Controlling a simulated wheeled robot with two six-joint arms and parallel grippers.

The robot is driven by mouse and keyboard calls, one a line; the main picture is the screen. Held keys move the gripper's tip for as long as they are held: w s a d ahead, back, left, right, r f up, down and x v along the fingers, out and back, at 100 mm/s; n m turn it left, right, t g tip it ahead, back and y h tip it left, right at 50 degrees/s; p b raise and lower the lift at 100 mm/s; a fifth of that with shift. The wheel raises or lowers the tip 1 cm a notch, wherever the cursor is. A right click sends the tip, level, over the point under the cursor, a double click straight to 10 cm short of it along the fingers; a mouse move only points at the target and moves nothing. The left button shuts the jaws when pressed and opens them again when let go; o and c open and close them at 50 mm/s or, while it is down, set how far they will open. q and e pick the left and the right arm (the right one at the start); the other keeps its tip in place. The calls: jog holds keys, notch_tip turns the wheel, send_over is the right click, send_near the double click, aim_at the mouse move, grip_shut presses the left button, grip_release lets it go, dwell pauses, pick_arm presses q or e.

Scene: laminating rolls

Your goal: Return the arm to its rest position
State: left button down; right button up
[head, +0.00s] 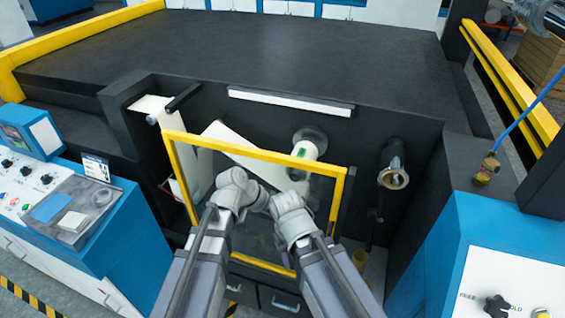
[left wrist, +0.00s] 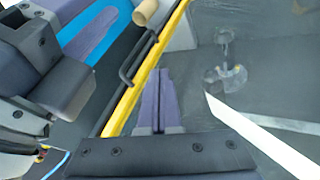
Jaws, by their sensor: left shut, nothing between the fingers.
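My left arm (head: 197,262) comes up from the bottom of the head view, and its pale wrist is close beside that of my right arm (head: 330,275). Both are in front of the yellow-framed clear door (head: 255,153). The fingers of both grippers are hidden in the head view. In the left wrist view my left gripper (left wrist: 160,75) shows its two fingers together, shut and empty. The yellow frame (left wrist: 150,62) runs just left of the fingers there, with the clear pane to the right.
Behind the door are a white web (head: 195,150), a white roll (head: 305,150) and a slanted white sheet (head: 235,145). A brass-ended spindle (head: 393,177) is at right. Blue control cabinets stand at left (head: 130,235) and right (head: 500,235).

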pick_arm(q)
jog(key=s+a+f+n+y, duration=0.2)
jog(key=a+n+y, duration=0.2)
jog(key=a, duration=0.7)
jog(key=s+a+f+n+y, duration=0.2)
jog(key=a+n+y, duration=0.15)
jog(key=a, duration=0.75)
jog(key=s+d+f+m+b, duration=0.1)
jog(key=s+d, duration=0.2)
jog(key=d, duration=0.2)
jog(key=s+d+f+m+y+b, duration=0.1)
jog(key=s+d+f+m+b, duration=0.1)
jog(key=d, duration=0.4)
jog(key=shift+s+d+f+g, duration=0.2)
jog(key=shift+s+g, duration=0.2)
